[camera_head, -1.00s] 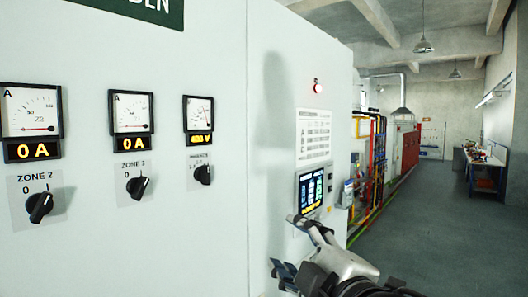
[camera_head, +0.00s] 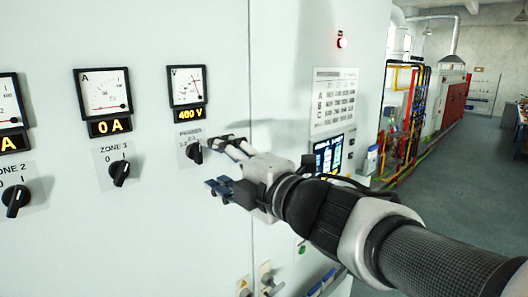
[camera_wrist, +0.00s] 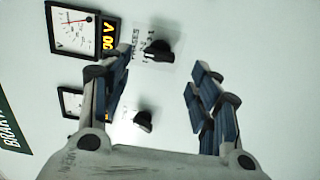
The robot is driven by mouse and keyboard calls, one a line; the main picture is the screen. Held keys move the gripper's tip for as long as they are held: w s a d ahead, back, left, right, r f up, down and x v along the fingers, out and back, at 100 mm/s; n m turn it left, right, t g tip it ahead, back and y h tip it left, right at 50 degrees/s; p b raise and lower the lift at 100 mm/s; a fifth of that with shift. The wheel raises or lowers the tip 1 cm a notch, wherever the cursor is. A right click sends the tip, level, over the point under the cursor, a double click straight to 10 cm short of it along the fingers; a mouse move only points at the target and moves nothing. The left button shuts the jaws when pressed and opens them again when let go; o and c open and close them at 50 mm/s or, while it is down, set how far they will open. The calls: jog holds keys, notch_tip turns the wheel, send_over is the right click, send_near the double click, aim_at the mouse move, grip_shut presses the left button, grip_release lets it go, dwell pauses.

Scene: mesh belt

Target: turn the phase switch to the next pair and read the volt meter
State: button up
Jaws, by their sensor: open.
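The phase switch (camera_head: 195,152) is a black knob on a pale label marked PHASES, on the light panel. The volt meter (camera_head: 187,86) is a square white dial above it, and its amber display (camera_head: 190,113) reads 400 V. My gripper (camera_head: 218,164) is open and empty, just right of the switch, its fingers pointing at the panel. In the wrist view the phase switch (camera_wrist: 159,50) shows between and beyond my fingers (camera_wrist: 160,70), apparently untouched. The volt meter also shows there (camera_wrist: 76,28), turned sideways. The switch's exact setting is too small to read.
The Zone 3 switch (camera_head: 119,172) and its ammeter (camera_head: 103,92), reading 0 A, are left of the phase switch. The Zone 2 switch (camera_head: 16,200) is farther left. A screen (camera_head: 328,155) and a lit red lamp (camera_head: 341,41) are on the right.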

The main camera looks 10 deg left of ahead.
aim_at(201, 155)
jog(key=x, duration=0.7)
jog(key=shift+d, duration=0.1)
jog(key=shift+c, duration=0.6)
jog(key=shift+p, duration=0.3)
jog(key=c, duration=1)
